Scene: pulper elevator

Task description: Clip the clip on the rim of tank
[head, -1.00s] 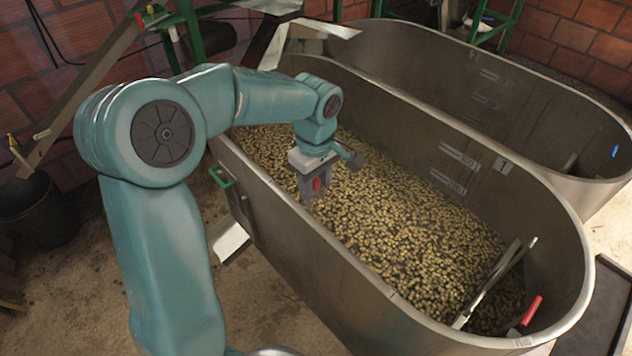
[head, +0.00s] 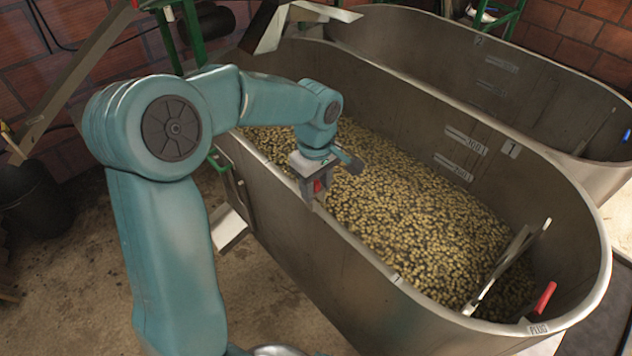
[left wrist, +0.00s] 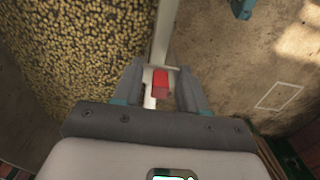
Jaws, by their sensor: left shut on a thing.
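The tank (head: 330,262) is a long steel tub marked 1, holding many yellowish beans. Its near rim (head: 372,258) runs diagonally across the head view, and in the left wrist view the rim (left wrist: 163,35) runs straight up from between my fingers. My left gripper (head: 312,196) points down at this near rim and is shut on a small red clip (head: 318,186). The clip (left wrist: 160,82) sits between the two grey fingers (left wrist: 160,90) in the left wrist view, in line with the rim. Whether the clip touches the rim is hidden. My right gripper is not in view.
A second steel tank (head: 480,60) marked 2 stands behind. A metal bar (head: 510,262) and a red handle (head: 544,298) stand at the tank's right end. A green bracket (head: 218,160) is on its left outer side. A dark bucket (head: 35,200) stands at left.

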